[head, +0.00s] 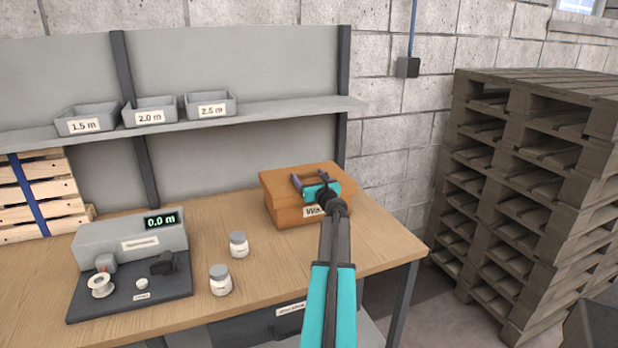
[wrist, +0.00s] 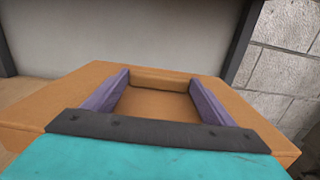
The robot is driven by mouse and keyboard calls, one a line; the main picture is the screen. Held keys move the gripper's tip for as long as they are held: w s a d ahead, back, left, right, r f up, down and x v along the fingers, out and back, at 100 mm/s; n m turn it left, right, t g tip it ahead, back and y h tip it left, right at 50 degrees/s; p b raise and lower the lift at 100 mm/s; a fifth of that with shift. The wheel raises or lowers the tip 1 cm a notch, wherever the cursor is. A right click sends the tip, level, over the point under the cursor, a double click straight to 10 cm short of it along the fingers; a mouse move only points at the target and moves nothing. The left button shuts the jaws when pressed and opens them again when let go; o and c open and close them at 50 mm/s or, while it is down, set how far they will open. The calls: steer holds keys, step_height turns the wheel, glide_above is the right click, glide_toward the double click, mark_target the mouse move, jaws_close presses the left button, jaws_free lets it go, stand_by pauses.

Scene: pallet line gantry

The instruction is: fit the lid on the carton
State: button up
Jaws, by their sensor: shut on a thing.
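The brown carton (head: 283,214) stands near the right end of the wooden bench, with a label on its front. The lid (head: 275,181), in the same brown, lies over the carton's top. I cannot tell whether it is pressed fully down. My gripper (head: 310,178) reaches over it from the front. The flat lid top (wrist: 155,104) shows between the fingers. The carton's inside is hidden.
Two small white jars (head: 238,244) stand left of the carton. A grey device (head: 130,240) reading 0.0 m and a dark tray (head: 130,294) are at bench left. Labelled grey bins (head: 150,111) sit on the shelf above. Stacked pallets (head: 530,180) stand at right.

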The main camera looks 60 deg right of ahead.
mark_target(309, 182)
steer(key=shift+f+b, duration=1.05)
steer(key=shift+f, duration=0.35)
steer(key=shift+f, duration=0.1)
steer(key=o, duration=1.2)
steer(key=shift+s+a, duration=0.1)
steer(key=shift+b+v, duration=0.7)
steer(key=shift+v, duration=6.1)
